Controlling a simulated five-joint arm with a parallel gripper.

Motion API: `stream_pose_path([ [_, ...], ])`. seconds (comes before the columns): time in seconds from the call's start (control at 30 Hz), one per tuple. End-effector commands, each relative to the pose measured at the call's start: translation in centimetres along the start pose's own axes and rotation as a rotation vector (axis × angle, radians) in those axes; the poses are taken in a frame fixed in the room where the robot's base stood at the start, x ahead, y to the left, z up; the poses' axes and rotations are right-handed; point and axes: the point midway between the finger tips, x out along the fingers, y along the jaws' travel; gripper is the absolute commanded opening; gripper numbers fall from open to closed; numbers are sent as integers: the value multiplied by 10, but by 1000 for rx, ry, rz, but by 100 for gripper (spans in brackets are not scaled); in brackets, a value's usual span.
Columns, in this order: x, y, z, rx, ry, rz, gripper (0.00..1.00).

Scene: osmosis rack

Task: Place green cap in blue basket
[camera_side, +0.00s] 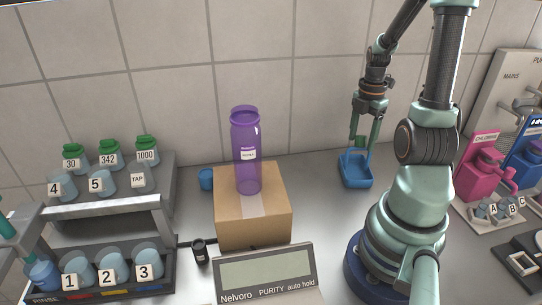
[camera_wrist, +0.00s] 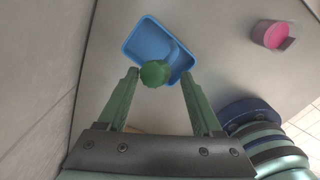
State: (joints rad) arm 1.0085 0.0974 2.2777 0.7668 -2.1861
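The green cap (camera_wrist: 155,73) shows between the two fingertips of my gripper (camera_wrist: 160,76) in the wrist view. It is close to the left finger, with a gap to the right finger, so the fingers look open around it. In the side view my gripper (camera_side: 366,143) points down above the blue basket (camera_side: 357,182). The green cap (camera_side: 357,141) shows at the left fingertip, above the basket. The blue basket (camera_wrist: 137,40) lies beyond the cap in the wrist view, and a paler blue shape inside it is partly hidden. I cannot tell whether the cap touches a finger.
A purple bottle (camera_side: 246,150) stands on a cardboard box (camera_side: 252,222) left of the basket. A small blue cup (camera_side: 206,179) is beside the box. Racked green-capped bottles (camera_side: 110,155) stand at left. A pink dispenser (camera_side: 482,168) is at right.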

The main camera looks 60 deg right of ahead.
Motion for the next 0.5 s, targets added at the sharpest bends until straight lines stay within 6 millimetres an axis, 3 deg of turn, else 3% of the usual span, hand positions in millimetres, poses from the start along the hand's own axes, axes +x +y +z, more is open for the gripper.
stream_pose_path([
  [0.27, -9, 1, 1, 0, -3, 4, 67],
  [0.5, -54, 1, 1, 0, -5, 8, 67],
])
